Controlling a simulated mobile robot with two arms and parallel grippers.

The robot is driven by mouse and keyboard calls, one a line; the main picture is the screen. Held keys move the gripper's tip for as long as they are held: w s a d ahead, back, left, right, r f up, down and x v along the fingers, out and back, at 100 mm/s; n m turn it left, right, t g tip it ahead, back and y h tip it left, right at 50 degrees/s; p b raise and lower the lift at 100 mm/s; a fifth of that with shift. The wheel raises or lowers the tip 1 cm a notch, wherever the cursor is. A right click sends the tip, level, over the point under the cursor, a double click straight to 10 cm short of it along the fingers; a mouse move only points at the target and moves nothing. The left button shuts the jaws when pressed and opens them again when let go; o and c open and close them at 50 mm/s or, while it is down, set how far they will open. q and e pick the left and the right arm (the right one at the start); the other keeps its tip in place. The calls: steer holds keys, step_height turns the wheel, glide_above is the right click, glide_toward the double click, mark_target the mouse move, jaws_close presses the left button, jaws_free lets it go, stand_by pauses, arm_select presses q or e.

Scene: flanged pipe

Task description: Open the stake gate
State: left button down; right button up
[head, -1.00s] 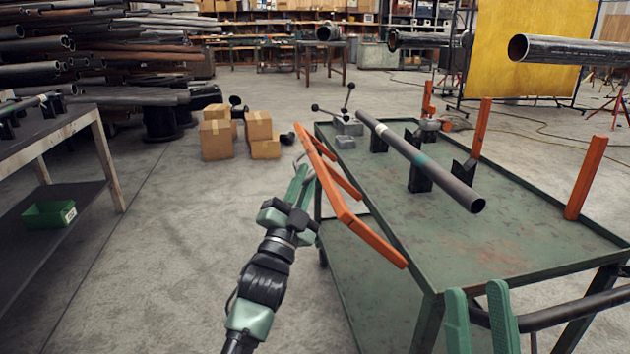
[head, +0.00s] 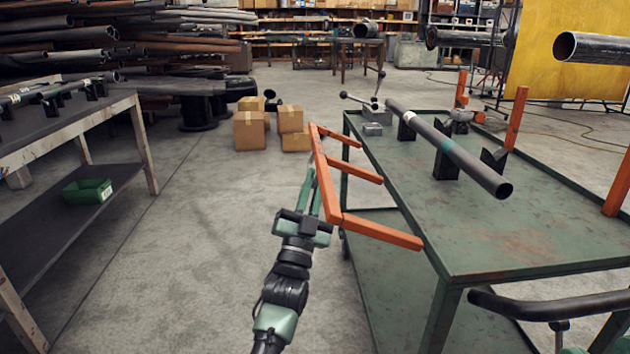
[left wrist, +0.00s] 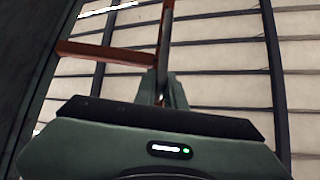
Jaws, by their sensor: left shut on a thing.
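The stake gate is an orange frame (head: 324,175) of a long rail with three stakes, at the left side of the green cart (head: 500,245). Its rail stands out to the left of the cart, and its stakes run from the rail towards the cart's left edge. My left gripper (head: 318,190) is shut on the rail, and its fingertips are partly hidden there. In the left wrist view orange bars (left wrist: 105,52) rise beyond the gripper (left wrist: 163,95). My right gripper cannot be made out.
A grey pipe (head: 460,155) lies on black supports on the cart. Orange posts (head: 515,118) stand along its far side. A workbench (head: 90,125) with a green bin (head: 88,191) stands at left. Cardboard boxes (head: 249,131) sit behind. The floor between bench and cart is clear.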

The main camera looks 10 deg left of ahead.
arm_select(q)
steer(key=shift+s+d+r, duration=0.15)
steer(key=shift+d, duration=0.1)
steer(key=c, duration=1.6)
jaws_free()
steer(key=shift+c, duration=0.2)
steer(key=shift+o, duration=0.7)
steer(key=shift+d+r, duration=0.1)
steer(key=shift+s+a+f, duration=0.15)
steer(key=shift+a+f, duration=0.05)
steer(key=shift+f, duration=0.05)
steer(key=p+v, duration=0.1)
steer(key=v, duration=0.6)
steer(key=shift+f+p, duration=0.2)
steer(key=shift+p, duration=0.2)
steer(key=shift+s+d+f, duration=0.1)
steer(key=shift+s, duration=0.1)
